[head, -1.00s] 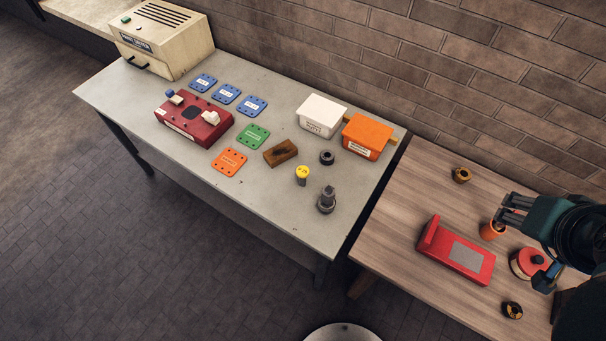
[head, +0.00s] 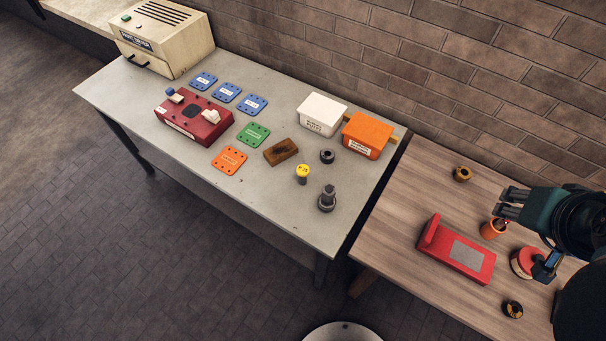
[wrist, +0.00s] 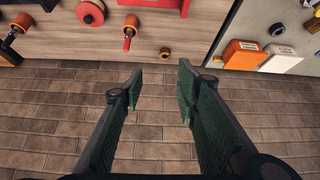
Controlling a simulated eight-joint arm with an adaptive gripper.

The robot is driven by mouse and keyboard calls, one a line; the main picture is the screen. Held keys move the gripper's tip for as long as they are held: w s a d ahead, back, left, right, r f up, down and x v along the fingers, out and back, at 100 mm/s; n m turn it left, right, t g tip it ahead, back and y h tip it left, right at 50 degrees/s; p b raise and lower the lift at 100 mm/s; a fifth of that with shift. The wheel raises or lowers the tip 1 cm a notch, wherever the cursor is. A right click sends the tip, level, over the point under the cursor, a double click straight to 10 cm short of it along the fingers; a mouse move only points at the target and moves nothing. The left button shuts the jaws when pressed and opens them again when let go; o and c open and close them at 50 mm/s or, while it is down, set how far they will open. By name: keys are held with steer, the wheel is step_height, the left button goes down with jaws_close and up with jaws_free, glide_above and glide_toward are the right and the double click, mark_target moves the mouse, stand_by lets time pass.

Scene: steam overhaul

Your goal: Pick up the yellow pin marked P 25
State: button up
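The yellow-topped pin (head: 303,174) stands upright on the grey table, between the brown block and the dark grey metal fitting; its mark is too small to read. My gripper (head: 505,203) is over the wooden table at the right, well away from the pin. In the wrist view my gripper (wrist: 160,85) has its two green-padded fingers wide apart, with nothing between them.
The grey table (head: 260,195) also holds a dark ring (head: 327,156), a brown block (head: 281,151), a grey fitting (head: 327,199), a white box (head: 322,114) and an orange box (head: 367,136). A brick wall stands behind. An orange cup (head: 491,229) is near my gripper.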

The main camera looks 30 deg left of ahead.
steer(key=w+a+f+n+g+y+b, duration=0.1)
steer(key=w+a+n, duration=0.2)
steer(key=a, duration=0.4)
steer(key=w+a+f+n+g+b, duration=0.1)
steer(key=w+a+f+n, duration=0.1)
steer(key=w+a, duration=0.35)
steer(key=n+g+h+b, duration=0.1)
steer(key=n+g+b, duration=0.3)
steer(key=n, duration=0.7)
glide_above(303, 168)
steer(key=shift+g, duration=0.4)
steer(key=f, duration=2.1)
steer(key=shift+w+d+f+p, duration=0.1)
steer(key=shift+d+f+p, duration=0.1)
steer(key=shift+f+p, duration=0.15)
steer(key=shift+s+a+f, duration=0.2)
steer(key=shift+s+a, duration=0.05)
steer(key=shift+f, duration=0.1)
steer(key=shift+f+b, duration=0.45)
steer(key=shift+f, duration=2.85)
